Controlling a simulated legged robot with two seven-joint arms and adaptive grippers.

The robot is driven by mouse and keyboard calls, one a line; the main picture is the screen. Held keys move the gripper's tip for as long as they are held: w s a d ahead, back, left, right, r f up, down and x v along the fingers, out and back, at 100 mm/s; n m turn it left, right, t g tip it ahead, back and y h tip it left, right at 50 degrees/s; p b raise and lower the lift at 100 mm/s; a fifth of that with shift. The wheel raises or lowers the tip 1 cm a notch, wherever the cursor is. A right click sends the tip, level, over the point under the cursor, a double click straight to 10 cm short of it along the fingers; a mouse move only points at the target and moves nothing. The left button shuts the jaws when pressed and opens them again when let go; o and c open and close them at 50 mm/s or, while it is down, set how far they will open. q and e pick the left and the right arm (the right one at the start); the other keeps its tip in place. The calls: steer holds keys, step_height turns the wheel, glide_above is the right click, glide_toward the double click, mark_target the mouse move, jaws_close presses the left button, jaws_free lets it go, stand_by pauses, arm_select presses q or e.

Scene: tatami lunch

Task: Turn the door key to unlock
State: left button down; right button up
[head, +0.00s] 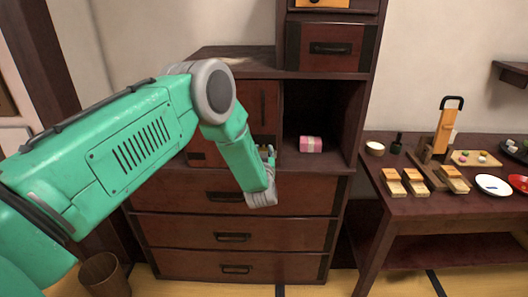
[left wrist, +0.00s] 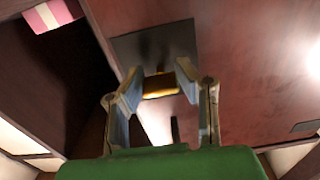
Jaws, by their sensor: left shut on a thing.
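The key (left wrist: 160,86) is a small brass-yellow piece at the dark lock plate (left wrist: 183,42) on the reddish-brown cabinet door (left wrist: 245,65). In the head view the door (head: 258,98) is partly hidden behind my left arm. My left gripper (head: 267,152) is at the door's lower right part. In the left wrist view the two fingers of my left gripper (left wrist: 160,92) stand on either side of the key, shut on it. How far the key is turned cannot be told. In the head view the key is hidden. My right gripper is out of view.
An open compartment right of the door holds a pink and white bundle (head: 311,145). Drawers (head: 235,237) lie below. A dark table (head: 405,207) with wooden pieces, plates and a small bowl stands at right. A wooden bin (head: 104,275) is on the floor at lower left.

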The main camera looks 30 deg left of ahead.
arm_select(q)
steer(key=c, duration=1.2)
jaws_free()
steer(key=shift+d, duration=0.1)
steer(key=v, duration=1.2)
steer(key=shift+f, duration=0.2)
